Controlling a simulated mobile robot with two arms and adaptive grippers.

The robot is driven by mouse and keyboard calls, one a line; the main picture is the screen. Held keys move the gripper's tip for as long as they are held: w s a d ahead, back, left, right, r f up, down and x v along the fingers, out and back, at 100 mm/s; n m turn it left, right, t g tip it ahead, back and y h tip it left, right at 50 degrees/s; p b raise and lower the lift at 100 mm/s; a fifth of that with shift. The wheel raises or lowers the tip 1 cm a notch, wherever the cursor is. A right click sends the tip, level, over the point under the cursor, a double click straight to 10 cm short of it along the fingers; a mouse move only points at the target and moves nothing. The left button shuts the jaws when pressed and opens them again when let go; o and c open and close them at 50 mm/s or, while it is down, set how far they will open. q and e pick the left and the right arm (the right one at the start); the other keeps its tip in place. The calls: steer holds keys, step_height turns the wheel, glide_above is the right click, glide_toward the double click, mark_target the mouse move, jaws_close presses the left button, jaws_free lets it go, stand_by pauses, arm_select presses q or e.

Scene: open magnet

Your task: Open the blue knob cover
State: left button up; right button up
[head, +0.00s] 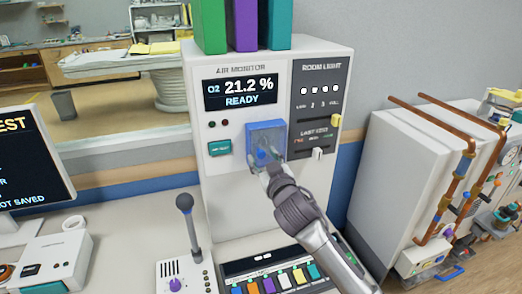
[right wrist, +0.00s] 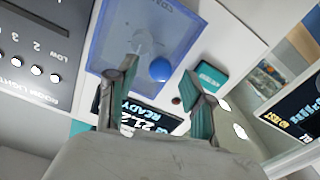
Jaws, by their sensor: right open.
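The blue knob cover (head: 266,135) is a translucent blue box on the front of the white air monitor panel, right of a teal button. It looks closed, though my gripper hides its lower part. In the right wrist view the cover (right wrist: 112,38) fills the upper middle, with a round blue knob (right wrist: 161,69) near its edge. My right gripper (head: 268,166) is at the lower front of the cover. In the wrist view its open fingers (right wrist: 163,70) lie on either side of the blue knob; I cannot tell whether they touch it. My left gripper is not in view.
The air monitor screen (head: 240,91) is above the cover, and a dark room light panel (head: 320,100) with sliders is to its right. A grey-handled lever (head: 187,215) stands lower left. A row of coloured keys (head: 268,284) is below my right arm.

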steer(key=shift+x, duration=1.25)
jaws_close()
